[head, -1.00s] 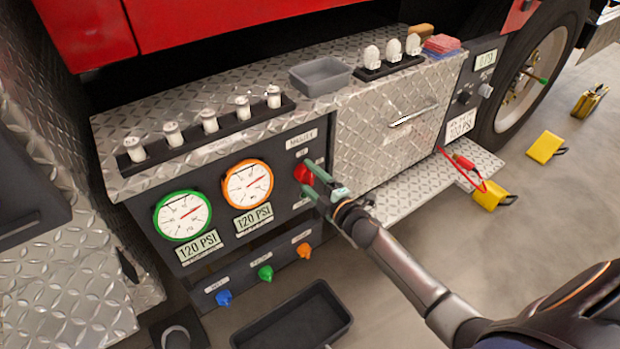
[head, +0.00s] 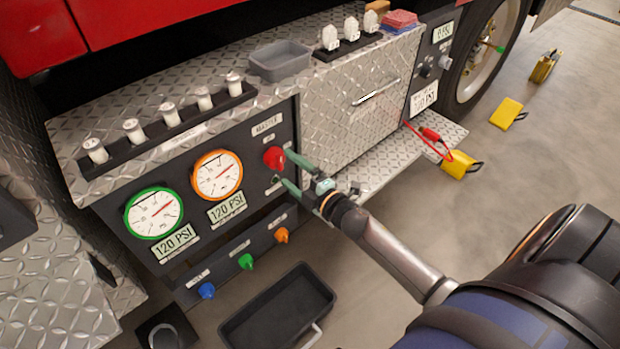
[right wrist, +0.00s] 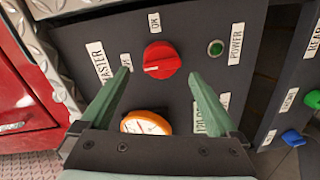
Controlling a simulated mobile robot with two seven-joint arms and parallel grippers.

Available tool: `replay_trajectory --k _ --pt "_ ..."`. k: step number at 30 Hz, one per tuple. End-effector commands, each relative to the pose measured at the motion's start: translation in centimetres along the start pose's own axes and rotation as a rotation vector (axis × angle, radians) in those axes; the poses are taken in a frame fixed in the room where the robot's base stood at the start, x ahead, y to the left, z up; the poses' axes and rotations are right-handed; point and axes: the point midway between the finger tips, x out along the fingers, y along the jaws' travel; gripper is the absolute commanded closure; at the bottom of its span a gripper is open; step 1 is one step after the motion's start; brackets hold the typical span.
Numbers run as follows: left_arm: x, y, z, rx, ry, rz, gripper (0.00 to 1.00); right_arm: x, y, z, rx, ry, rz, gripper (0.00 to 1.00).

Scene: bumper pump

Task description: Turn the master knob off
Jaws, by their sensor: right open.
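The red master knob (head: 273,157) sits on the dark panel under the MASTER label, right of the gauges. In the right wrist view the knob (right wrist: 161,60) has a pale line lying roughly sideways, with small labels above and left of it that are hard to read. My right gripper (head: 285,166) is open in front of the panel. In the wrist view its two green fingers (right wrist: 158,76) stand apart, one on each side of the knob, with visible gaps. I cannot tell how far the tips are from the panel. My left gripper is not in view.
A green POWER light (right wrist: 216,48) is beside the knob. Gauges with green (head: 154,213) and orange (head: 217,175) rims are left of it. Blue (head: 207,290), green (head: 246,262) and orange (head: 282,235) knobs are below. A black tray (head: 280,310) lies on the floor.

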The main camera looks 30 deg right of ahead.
Motion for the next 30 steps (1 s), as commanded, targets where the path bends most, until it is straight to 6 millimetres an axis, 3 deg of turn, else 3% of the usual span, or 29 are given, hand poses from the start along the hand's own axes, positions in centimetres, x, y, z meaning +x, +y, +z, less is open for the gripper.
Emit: replay_trajectory --k 6,12,18,30 --pt "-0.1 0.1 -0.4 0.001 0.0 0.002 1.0 -4.3 0.1 0.0 0.0 -0.002 -0.001 0.04" --pt "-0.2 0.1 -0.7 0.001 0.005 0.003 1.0 -6.9 0.1 0.1 -0.001 -0.001 0.001 0.04" --pt "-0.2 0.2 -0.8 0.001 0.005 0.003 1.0 -7.8 0.2 0.1 -0.002 -0.001 0.002 0.04" --pt "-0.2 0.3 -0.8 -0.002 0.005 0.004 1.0 -7.8 0.1 0.1 -0.002 -0.001 0.002 0.04"
